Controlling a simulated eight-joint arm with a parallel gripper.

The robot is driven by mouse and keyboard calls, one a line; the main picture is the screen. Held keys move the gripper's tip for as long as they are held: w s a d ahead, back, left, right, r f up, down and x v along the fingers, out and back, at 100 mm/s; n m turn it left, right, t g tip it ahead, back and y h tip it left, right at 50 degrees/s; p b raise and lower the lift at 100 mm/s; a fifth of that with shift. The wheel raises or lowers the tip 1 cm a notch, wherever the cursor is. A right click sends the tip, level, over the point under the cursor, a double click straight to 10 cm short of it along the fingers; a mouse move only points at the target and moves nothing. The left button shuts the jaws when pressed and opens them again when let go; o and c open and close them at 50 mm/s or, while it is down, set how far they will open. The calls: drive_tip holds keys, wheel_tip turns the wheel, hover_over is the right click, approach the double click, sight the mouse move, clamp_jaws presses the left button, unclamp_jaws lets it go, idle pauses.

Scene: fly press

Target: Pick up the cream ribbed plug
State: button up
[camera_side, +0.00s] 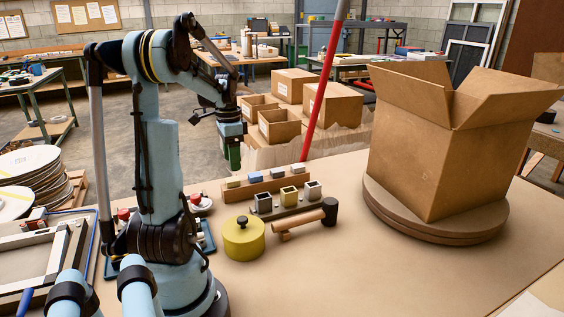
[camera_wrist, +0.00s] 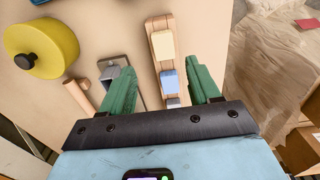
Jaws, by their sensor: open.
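The cream plug (camera_side: 233,182) sits at the left end of a wooden strip (camera_side: 250,189) on the table. In the wrist view the cream plug (camera_wrist: 162,45) is at the far end of the strip, beyond a blue plug (camera_wrist: 169,79); its ribs cannot be made out. My gripper (camera_side: 232,163) hangs above and behind the strip. Its green fingers are open and empty in the wrist view (camera_wrist: 163,75), with the blue plug showing between them and the cream plug past their tips.
In front of the strip stands a rack of square sockets (camera_side: 289,195). A yellow lidded pot (camera_side: 243,239) and a wooden mallet (camera_side: 302,221) lie nearer. A large open cardboard box (camera_side: 425,140) stands on a round turntable (camera_side: 437,231) at right. A red pole (camera_side: 325,80) rises behind the table.

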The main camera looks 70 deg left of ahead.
sight(234, 179)
drive_tip(key=shift+a+f, duration=0.15)
drive_tip(key=shift+f, duration=1.5)
drive_tip(key=shift+a+f, duration=0.15)
drive_tip(key=shift+f, duration=1.5)
drive_tip(key=c, duration=1.1)
